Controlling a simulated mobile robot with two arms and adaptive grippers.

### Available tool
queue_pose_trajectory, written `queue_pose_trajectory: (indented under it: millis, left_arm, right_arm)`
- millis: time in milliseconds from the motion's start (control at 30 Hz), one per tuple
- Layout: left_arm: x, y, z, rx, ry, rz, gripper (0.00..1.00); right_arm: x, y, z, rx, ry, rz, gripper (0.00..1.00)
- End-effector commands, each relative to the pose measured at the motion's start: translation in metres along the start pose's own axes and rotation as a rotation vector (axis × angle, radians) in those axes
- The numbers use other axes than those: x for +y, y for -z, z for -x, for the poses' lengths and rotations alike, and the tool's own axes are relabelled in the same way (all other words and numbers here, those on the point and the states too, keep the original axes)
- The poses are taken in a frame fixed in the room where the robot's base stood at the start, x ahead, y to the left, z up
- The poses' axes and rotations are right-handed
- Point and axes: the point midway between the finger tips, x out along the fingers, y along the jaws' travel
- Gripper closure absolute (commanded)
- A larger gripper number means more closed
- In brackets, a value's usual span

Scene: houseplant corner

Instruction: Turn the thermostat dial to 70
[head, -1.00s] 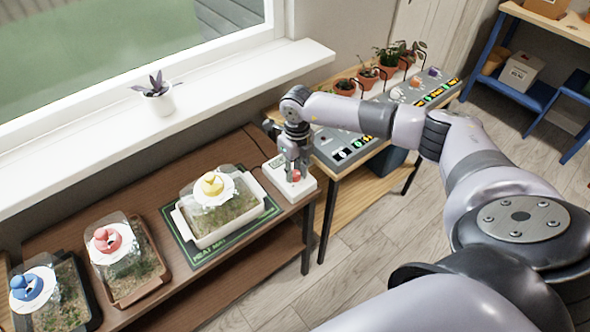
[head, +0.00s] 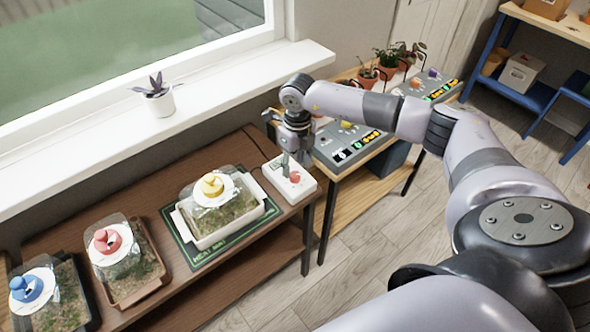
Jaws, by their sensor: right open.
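The thermostat is a white box (head: 306,188) at the right end of the brown wooden shelf, with a red dial (head: 295,178) on its top. Its markings and setting are too small to read. My right gripper (head: 291,163) points down over the box, just behind the red dial. It is open, and part of the box behind the dial is hidden by its fingers. Whether a finger touches the dial or box, I cannot tell. My left gripper is not in view.
A white tray (head: 179,218) of seedlings with a yellow-knobbed dome stands on a green heat mat (head: 203,257), left of the thermostat. Domed trays with red and blue knobs stand farther left. A grey control panel (head: 336,155) and potted plants are on the table behind.

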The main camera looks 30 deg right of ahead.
Motion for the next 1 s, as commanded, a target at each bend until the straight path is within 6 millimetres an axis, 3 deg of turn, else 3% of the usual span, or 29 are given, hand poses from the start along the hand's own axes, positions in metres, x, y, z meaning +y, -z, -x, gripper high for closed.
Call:
queue_pose_trajectory:
  millis: [200,400,567,1000]
  left_arm:
    - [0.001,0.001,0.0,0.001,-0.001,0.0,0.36]
    - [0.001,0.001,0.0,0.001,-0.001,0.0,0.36]
    - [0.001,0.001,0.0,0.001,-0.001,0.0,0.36]
    - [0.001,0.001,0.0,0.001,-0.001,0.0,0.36]
  right_arm:
    - [0.0,-0.001,0.05,-0.004,-0.001,0.001,0.54]
    - [0.0,-0.001,0.079,-0.002,-0.001,0.0,0.54]
    - [0.0,0.0,0.087,0.0,-0.001,0.0,0.54]
    - [0.0,0.0,0.088,0.0,-0.001,0.0,0.54]
